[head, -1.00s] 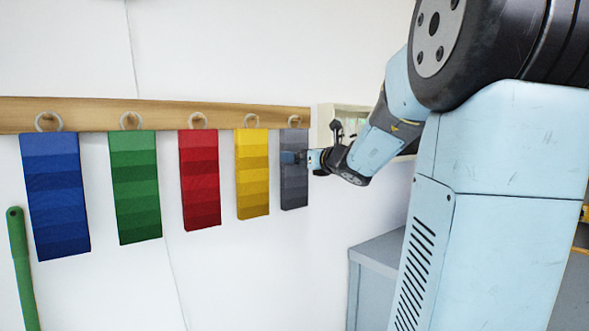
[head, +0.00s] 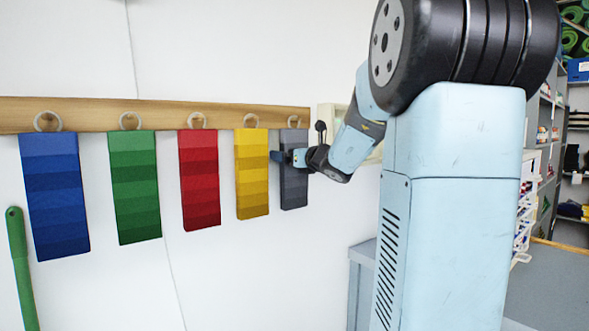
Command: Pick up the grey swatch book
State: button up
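The grey swatch book (head: 294,190) hangs by a ring from the right end of a wooden rail on the wall. My gripper (head: 277,157) reaches in from the right across the upper half of the grey book. Its dark blue fingertips extend past the book's left edge, towards the yellow swatch book (head: 252,185). The fingers cover part of the grey book. I cannot tell whether they touch it, or whether they are open or shut.
Red (head: 199,185), green (head: 134,190) and blue (head: 55,195) swatch books hang further left on the wooden rail (head: 90,112). A green handle (head: 20,265) stands at lower left. A grey cabinet (head: 362,275) is below my arm. Shelves (head: 545,130) stand at far right.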

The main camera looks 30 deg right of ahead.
jog(key=c, duration=0.4)
jog(key=shift+r, duration=0.1)
